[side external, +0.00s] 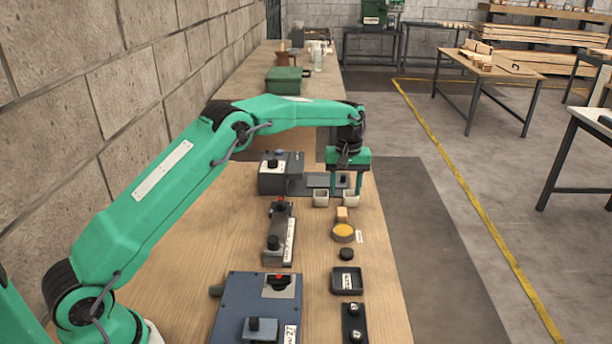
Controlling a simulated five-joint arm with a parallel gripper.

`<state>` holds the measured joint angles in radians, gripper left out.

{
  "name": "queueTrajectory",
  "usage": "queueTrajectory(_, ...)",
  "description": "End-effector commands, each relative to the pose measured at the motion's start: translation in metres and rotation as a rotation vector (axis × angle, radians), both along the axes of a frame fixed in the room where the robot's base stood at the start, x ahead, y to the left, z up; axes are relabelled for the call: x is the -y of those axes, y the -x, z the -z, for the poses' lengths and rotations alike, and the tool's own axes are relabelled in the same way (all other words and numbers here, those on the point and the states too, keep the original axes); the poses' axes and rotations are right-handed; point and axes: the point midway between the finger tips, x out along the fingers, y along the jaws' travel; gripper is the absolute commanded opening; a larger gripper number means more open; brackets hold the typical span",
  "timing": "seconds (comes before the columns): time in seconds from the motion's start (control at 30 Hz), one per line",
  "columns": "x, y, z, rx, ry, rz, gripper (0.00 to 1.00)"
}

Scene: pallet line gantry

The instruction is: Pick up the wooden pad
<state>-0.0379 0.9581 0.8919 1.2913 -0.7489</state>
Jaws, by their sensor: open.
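A small light-wood block (342,214), which looks like the wooden pad, sits on the bench just behind a round tin with a yellow top (344,231). My gripper (346,192) points down behind the wooden block in this view, with its two green fingers apart. Nothing shows clearly held between them. A small pale cup (349,198) is at or just in front of the fingertips. Whether a finger touches it I cannot tell.
Another pale cup (321,199) stands to the left. A grey device (280,173), a dark clamp-like fixture (279,235), a black knob (346,254), a black tray (347,281) and a blue box (257,310) stand around.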

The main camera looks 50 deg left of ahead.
Motion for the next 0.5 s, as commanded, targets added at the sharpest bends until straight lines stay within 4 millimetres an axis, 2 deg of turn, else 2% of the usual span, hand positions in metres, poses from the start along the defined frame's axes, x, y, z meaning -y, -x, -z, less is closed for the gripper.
queueTrajectory(0.3, 0.0, 0.001, 0.023, -0.001, 0.0, 0.001, 0.49)
queueTrajectory(0.5, 0.0, 0.001, 0.026, -0.001, 0.0, 0.001, 0.49)
